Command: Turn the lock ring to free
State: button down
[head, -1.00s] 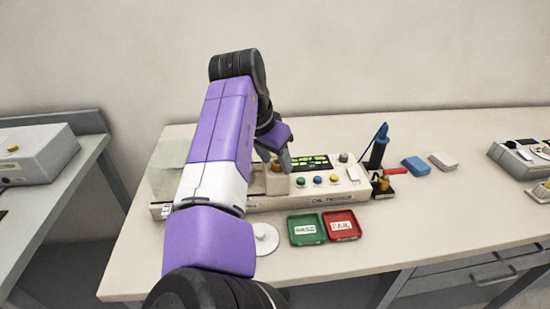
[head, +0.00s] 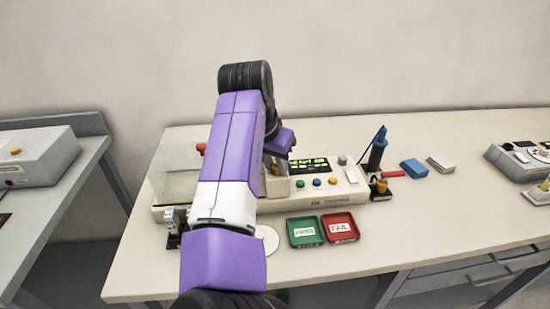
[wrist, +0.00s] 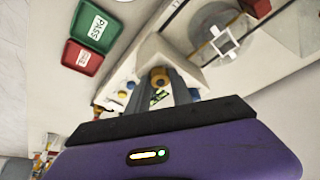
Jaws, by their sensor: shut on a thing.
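A brass-coloured ring (wrist: 160,77), which I take for the lock ring, sits on the white tester (head: 330,193) at the left of its panel. In the wrist view my gripper (wrist: 161,88) has its two grey fingers on either side of this ring, closed on it. In the head view my gripper (head: 278,162) is over the left part of the tester, partly hidden behind my purple arm. A bit of brass shows under it there. The ring's markings and turn angle cannot be read.
A lit green display (head: 308,166) and coloured buttons are right of the gripper. Green PASS (head: 306,231) and red FAIL (head: 340,227) trays lie in front. A blue-handled tool (head: 377,152) stands at the right. A clear cover (head: 170,185) is at the left.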

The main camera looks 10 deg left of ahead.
jog(key=n+p, duration=0.1)
jog(key=n+y+p, duration=0.1)
jog(key=n+p, duration=0.2)
jog(key=shift+d+r+y+p, duration=0.2)
jog(key=shift+d+y+p, duration=0.1)
jog(key=shift+y+p, duration=0.1)
jog(key=n+p, duration=0.2)
jog(key=n+y+p, duration=0.1)
jog(key=n+p, duration=0.1)
jog(key=n, duration=0.1)
jog(key=shift+d+y, duration=0.15)
jog(key=shift+y, duration=0.15)
jog(key=n+p, duration=0.1)
jog(key=n+g+y+p, duration=0.1)
jog(key=n, duration=0.1)
jog(key=shift+w+d+f+n, duration=0.1)
jog(key=shift+f+n, duration=0.05)
jog(key=shift+n, duration=0.15)
jog(key=shift+w+f+n+g+y, duration=0.1)
jog(key=shift+n+g+y, duration=0.45)
jog(key=shift+n, duration=1.35)
jog(key=c, duration=1.1)
grip_release()
jog(key=shift+c, duration=0.2)
